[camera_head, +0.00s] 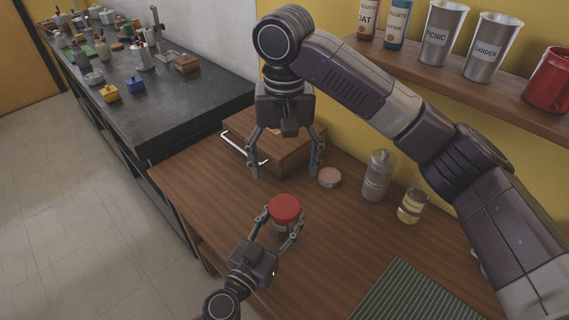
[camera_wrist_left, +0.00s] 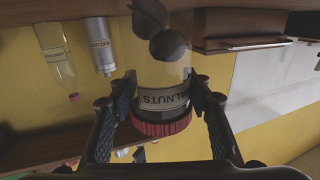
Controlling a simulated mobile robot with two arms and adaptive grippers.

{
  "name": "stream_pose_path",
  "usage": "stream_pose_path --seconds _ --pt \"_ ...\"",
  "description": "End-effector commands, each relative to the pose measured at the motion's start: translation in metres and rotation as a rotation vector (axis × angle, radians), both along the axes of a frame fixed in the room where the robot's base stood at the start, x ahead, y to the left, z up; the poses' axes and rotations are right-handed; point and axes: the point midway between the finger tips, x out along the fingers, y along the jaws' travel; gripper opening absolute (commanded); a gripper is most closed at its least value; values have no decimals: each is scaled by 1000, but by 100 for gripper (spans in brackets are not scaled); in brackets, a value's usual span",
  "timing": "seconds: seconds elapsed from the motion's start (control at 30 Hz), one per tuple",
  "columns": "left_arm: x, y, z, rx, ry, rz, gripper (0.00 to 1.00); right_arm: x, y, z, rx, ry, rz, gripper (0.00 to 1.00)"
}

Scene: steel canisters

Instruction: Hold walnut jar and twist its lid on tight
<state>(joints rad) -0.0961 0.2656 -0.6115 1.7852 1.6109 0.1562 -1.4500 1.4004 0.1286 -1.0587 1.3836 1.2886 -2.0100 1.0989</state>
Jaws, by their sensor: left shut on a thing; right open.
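The walnut jar (camera_wrist_left: 162,78) is clear glass with dark nuts inside and a label reading WALNUTS. It appears upside down in the left wrist view. Its red lid (camera_head: 285,208) sits on the jar's mouth and also shows in the left wrist view (camera_wrist_left: 160,129); how tight it is cannot be told. My left gripper (camera_head: 284,223) is shut around the jar just below the lid, with one finger on each side. My right gripper (camera_head: 286,172) points down, open and empty, above and behind the lid in the head view. The lid hides most of the jar there.
A wooden box (camera_head: 291,151) stands behind my right gripper. A striped mat (camera_head: 405,295) lies in front. A shelf (camera_head: 480,85) holds several containers.

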Motion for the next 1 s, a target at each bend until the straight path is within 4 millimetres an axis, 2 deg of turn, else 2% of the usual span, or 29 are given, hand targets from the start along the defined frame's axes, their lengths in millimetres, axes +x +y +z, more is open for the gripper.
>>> stream_pose_path --seconds 0.27,0.3,0.47,0.77,0.87,1.0 --pt "0 0 0 0 0 0 0 0 0 1 0 0 0 74" --pt "0 0 0 0 0 0 48 0 0 1 0 0 0 74" --pt "0 0 0 0 0 0 66 0 0 1 0 0 0 74" --pt "-1 1 0 0 1 0 66 0 0 1 0 0 1 74" --pt "-8 5 -1 2 2 1 66 0 0 1 0 0 1 74" --pt "-30 16 -1 4 3 -1 66 0 0 1 0 0 1 74"
